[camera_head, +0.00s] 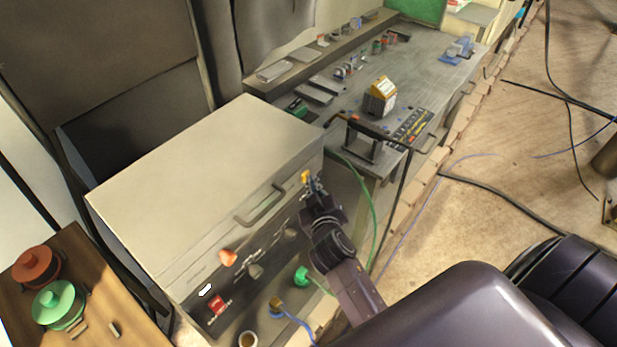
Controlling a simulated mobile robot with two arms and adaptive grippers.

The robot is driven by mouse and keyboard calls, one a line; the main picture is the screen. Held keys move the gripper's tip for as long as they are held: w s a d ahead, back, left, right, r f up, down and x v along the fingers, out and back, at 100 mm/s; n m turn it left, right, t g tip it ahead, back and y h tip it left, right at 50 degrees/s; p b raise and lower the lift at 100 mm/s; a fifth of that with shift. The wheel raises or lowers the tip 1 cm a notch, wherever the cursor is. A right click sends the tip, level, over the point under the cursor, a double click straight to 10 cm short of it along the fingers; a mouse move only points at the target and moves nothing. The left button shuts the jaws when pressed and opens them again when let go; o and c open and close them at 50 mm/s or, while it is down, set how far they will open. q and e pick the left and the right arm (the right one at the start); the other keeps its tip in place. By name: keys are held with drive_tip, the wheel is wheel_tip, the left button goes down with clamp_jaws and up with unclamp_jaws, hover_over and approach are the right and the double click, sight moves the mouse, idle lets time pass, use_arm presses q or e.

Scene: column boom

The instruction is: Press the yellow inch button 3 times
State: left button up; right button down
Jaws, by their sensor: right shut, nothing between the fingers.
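A yellow button (305,175) stands out at the upper right end of the front panel of a beige metal cabinet (205,180). My right gripper (314,190) is shut and empty. Its tips are at the panel just below and right of the yellow button; whether they touch it I cannot tell. The gripper and forearm hide part of the panel. My left gripper is not in view.
The panel also bears an orange knob (228,257), grey knobs and a red switch (217,304). Green (302,275) and yellow plugs with cables sit below. A grey workbench (425,70) stands behind; cables cross the floor at right.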

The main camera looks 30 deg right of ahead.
drive_tip(key=shift+s, duration=0.1)
drive_tip(key=shift+s+d, duration=0.25)
drive_tip(key=shift+s, duration=0.5)
drive_tip(key=shift+d, duration=0.1)
drive_tip(key=shift+s+d+p, duration=0.2)
drive_tip(key=shift+s+d, duration=0.1)
drive_tip(key=shift+s, duration=0.45)
drive_tip(key=shift+s+d+p, duration=0.25)
drive_tip(key=shift+s+d, duration=0.05)
drive_tip(key=shift+s, duration=0.5)
drive_tip(key=shift+s+d+p, duration=0.2)
drive_tip(key=shift+s+d, duration=0.1)
drive_tip(key=shift+s, duration=0.45)
